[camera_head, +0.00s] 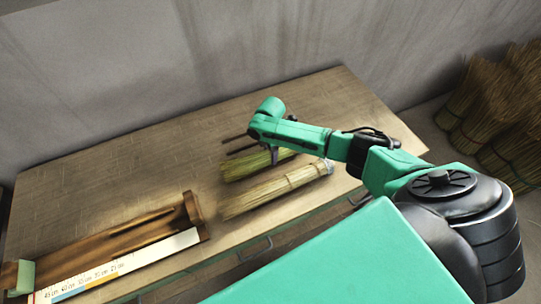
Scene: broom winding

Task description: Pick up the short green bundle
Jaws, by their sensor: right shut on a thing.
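The short green bundle (243,165) lies on the wooden workbench, behind a longer straw-coloured bundle (265,195). My right arm reaches in from the right over the bench. My right gripper (274,157) points down and is shut on the green bundle near its right end. The arm hides part of that end, and the fingertips are small in this view. I cannot tell whether the bundle is clear of the bench. My left gripper is not in view.
A wooden trough (130,240) with a coloured length scale (115,268) sits at the bench's front left. Dark thin sticks (238,142) lie behind the green bundle. The workbench (110,165) is bare at the back left. Straw bundles (500,110) stand beyond its right end.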

